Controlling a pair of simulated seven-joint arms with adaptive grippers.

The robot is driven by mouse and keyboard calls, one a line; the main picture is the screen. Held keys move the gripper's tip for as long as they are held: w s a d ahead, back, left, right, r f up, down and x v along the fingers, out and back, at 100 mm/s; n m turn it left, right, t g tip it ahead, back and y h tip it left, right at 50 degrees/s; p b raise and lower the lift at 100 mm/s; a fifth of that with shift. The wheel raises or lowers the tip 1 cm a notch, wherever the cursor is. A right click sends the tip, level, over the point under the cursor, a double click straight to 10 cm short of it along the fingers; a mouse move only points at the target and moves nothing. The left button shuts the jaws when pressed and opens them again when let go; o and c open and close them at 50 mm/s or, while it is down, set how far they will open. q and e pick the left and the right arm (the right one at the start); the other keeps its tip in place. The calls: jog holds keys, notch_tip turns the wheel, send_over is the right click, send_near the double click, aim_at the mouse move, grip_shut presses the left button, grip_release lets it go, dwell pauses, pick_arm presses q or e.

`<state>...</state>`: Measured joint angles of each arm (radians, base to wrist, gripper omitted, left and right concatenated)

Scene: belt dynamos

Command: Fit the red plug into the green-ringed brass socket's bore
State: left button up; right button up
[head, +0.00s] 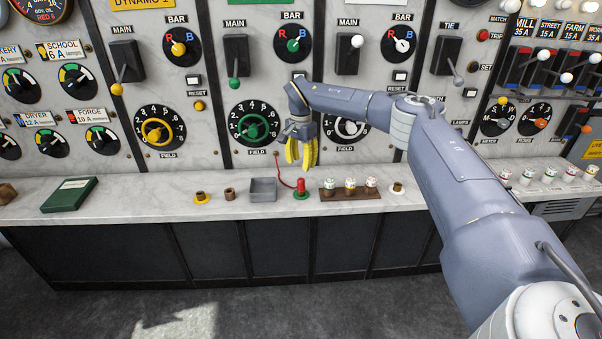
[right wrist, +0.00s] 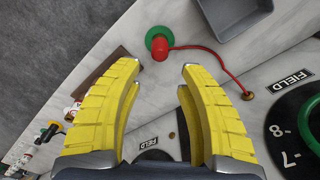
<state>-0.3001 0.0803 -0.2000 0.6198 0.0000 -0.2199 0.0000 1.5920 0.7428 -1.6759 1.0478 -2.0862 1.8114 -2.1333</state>
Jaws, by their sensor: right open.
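The red plug (head: 301,184) stands upright on the counter, over the green-ringed socket (head: 302,196). In the right wrist view the plug (right wrist: 160,50) sits on the green ring (right wrist: 152,36), and its red cord (right wrist: 205,48) runs to the panel. The plug's lower end and the bore are hidden, so I cannot tell how deep it sits. My right gripper (head: 301,163) is open and empty, with yellow fingers pointing down just behind and above the plug. In the right wrist view the plug shows beyond the gap between its fingertips (right wrist: 160,68). My left gripper is not in view.
A grey tray (head: 263,181) is left of the plug, and a wooden rack (head: 331,194) with jars is close on its right. Other sockets have a yellow ring (head: 202,200), no coloured ring (head: 229,194) and a white ring (head: 398,190). The switch panel (head: 205,137) rises behind.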

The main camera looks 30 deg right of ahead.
aim_at(301, 179)
jog(key=shift+r, duration=1.55)
